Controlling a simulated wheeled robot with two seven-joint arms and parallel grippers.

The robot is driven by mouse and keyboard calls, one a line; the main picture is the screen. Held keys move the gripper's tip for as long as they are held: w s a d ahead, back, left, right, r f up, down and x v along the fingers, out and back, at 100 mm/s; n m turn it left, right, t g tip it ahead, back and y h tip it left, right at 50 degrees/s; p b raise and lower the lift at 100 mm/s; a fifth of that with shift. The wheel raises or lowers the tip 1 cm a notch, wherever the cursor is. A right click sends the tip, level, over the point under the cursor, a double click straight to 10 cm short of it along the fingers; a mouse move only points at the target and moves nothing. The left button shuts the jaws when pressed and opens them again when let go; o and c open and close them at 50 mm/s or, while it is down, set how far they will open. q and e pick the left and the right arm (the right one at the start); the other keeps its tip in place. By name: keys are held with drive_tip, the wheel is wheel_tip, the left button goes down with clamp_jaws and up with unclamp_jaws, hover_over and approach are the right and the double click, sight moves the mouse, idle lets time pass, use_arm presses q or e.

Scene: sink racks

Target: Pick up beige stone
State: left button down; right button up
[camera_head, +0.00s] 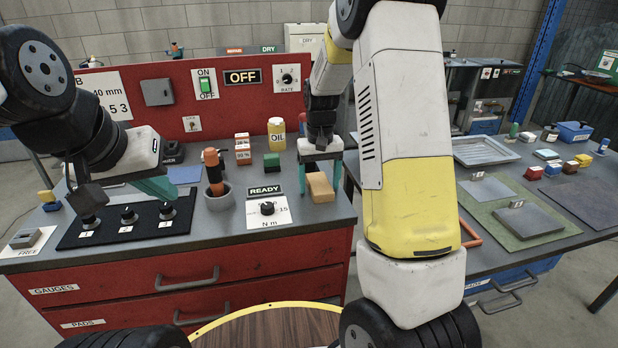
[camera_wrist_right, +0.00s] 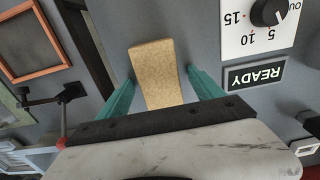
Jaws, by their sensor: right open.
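The beige stone (camera_head: 320,187) is a tan block on the grey bench top, right of the READY sign. It also shows in the right wrist view (camera_wrist_right: 155,72). My right gripper (camera_head: 321,176) is over the stone, pointing down, with its teal fingers apart. In the right wrist view the stone lies between the open fingers (camera_wrist_right: 161,90), with gaps at both sides. The stone's near end is hidden by the gripper body. My left gripper (camera_head: 115,188) hangs over the left part of the bench, empty, with its fingers apart.
A black panel with knobs (camera_head: 100,230) lies under the left gripper. A grey cup (camera_head: 219,198), a green block (camera_head: 272,162) and a yellow OIL bottle (camera_head: 277,134) stand left of the stone. The READY knob plate (camera_head: 267,211) is close by. A second table (camera_head: 575,215) stands right.

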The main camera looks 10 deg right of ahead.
drive_tip(key=shift+c, duration=0.3)
clamp_jaws()
drive_tip(key=shift+r, duration=0.15)
